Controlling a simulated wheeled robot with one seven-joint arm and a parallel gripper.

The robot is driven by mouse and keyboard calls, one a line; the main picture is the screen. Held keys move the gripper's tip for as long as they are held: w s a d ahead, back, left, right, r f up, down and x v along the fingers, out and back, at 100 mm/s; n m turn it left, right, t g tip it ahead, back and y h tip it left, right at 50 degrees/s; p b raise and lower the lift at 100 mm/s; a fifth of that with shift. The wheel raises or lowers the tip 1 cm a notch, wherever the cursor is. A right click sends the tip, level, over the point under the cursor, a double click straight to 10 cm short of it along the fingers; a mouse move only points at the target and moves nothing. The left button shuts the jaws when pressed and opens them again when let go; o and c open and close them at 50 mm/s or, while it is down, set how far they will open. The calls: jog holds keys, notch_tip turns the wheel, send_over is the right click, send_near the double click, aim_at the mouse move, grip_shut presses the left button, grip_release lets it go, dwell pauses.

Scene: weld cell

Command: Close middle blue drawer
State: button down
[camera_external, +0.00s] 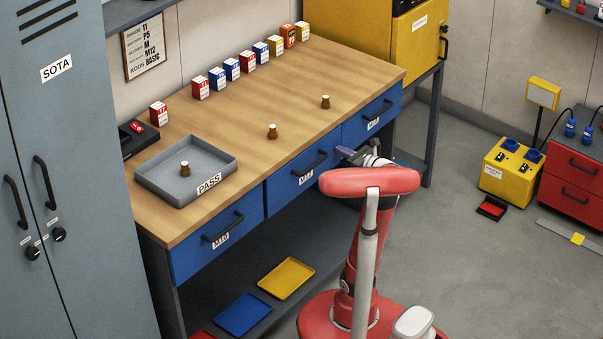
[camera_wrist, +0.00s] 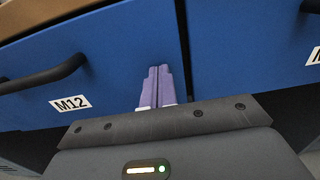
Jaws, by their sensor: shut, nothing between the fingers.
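The middle blue drawer (camera_external: 288,187) is in the workbench front, with a dark bar handle (camera_external: 310,164) and a small label. Its front looks about flush with its neighbours; any small gap is too small to tell. In the wrist view the blue drawer front (camera_wrist: 120,50) has an M12 label and a dark handle (camera_wrist: 45,75) at the left. My gripper (camera_external: 346,153) is shut and empty, its purple fingers in front of that drawer's right end. In the wrist view the fingertips (camera_wrist: 159,69) point at the front, right of the handle; contact is unclear.
The left blue drawer (camera_external: 189,258) and right blue drawer (camera_external: 352,133) flank it. The wooden bench top (camera_external: 235,125) holds a grey PASS tray (camera_external: 150,183), small boxes and brass weights. A lower shelf holds a yellow tray (camera_external: 286,279) and a blue tray (camera_external: 243,314).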

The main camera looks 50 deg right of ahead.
jog(key=shift+w+r, duration=0.1)
jog(key=shift+w, duration=0.45)
jog(key=shift+w+r, duration=0.1)
jog(key=s, duration=1.4)
jog(key=shift+s+f+b, duration=0.2)
jog(key=shift+s+b, duration=0.1)
